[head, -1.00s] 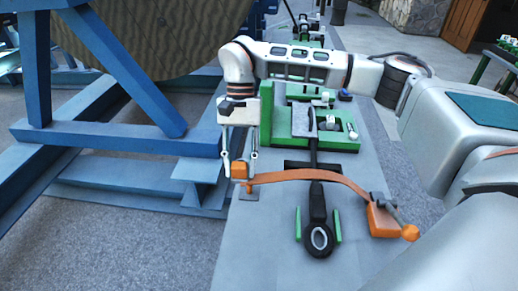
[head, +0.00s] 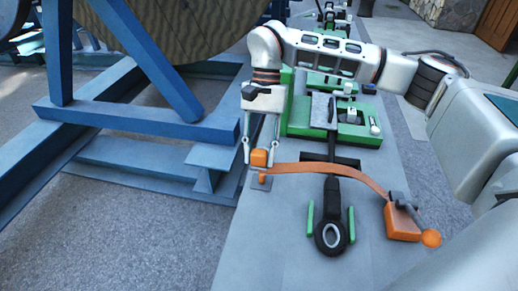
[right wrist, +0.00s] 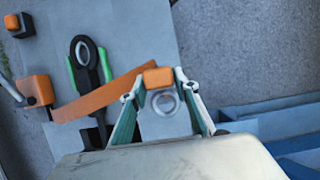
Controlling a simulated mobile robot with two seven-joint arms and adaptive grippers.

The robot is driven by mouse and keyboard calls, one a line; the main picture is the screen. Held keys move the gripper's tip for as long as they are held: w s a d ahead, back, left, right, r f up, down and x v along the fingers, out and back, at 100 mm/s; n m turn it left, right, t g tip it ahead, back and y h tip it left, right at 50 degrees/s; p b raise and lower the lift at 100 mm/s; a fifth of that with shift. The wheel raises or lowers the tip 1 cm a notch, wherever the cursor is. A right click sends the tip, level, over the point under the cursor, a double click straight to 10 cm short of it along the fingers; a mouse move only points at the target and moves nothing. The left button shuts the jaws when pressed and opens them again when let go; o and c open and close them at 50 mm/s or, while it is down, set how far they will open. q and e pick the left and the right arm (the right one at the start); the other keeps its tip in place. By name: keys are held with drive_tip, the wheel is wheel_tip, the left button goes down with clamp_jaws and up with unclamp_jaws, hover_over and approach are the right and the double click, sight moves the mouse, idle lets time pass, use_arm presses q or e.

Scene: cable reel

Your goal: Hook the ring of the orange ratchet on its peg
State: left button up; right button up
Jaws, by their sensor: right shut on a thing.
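The orange ratchet body (head: 402,222), with a grey lever and an orange knob, lies on the grey bench at right. An orange strap (head: 325,169) runs from it to a small orange end block (head: 259,158). My right gripper (head: 260,152) points down, shut on this block; the right wrist view also shows the block (right wrist: 158,77) between the fingertips. A short orange peg (head: 262,178) on a small plate is just below the block. A grey ring (right wrist: 165,102) shows between my fingers in the wrist view; whether it is around the peg I cannot tell. My left gripper is out of view.
A black tool with a round eye (head: 331,235) lies between two green guides in front of the strap. A green fixture (head: 355,130) stands behind. A blue reel frame (head: 140,122) stands left of the bench.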

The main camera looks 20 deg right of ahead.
drive_tip(key=shift+f+b, duration=0.7)
drive_tip(key=shift+f, duration=0.7)
drive_tip(key=shift+f+b, duration=0.55)
drive_tip(key=shift+f, duration=0.35)
drive_tip(key=shift+f+b, duration=0.35)
drive_tip(key=shift+f, duration=0.35)
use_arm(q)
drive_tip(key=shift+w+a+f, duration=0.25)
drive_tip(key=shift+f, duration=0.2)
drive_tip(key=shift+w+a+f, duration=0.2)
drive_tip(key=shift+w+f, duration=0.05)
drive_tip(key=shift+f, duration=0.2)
use_arm(e)
drive_tip(key=shift+r, duration=0.1)
use_arm(q)
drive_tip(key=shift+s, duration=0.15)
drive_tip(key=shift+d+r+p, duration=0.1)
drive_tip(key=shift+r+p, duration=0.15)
drive_tip(key=shift+p, duration=0.05)
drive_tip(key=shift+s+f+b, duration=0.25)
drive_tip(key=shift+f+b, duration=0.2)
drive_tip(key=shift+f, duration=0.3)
use_arm(e)
drive_tip(key=shift+f, duration=2.35)
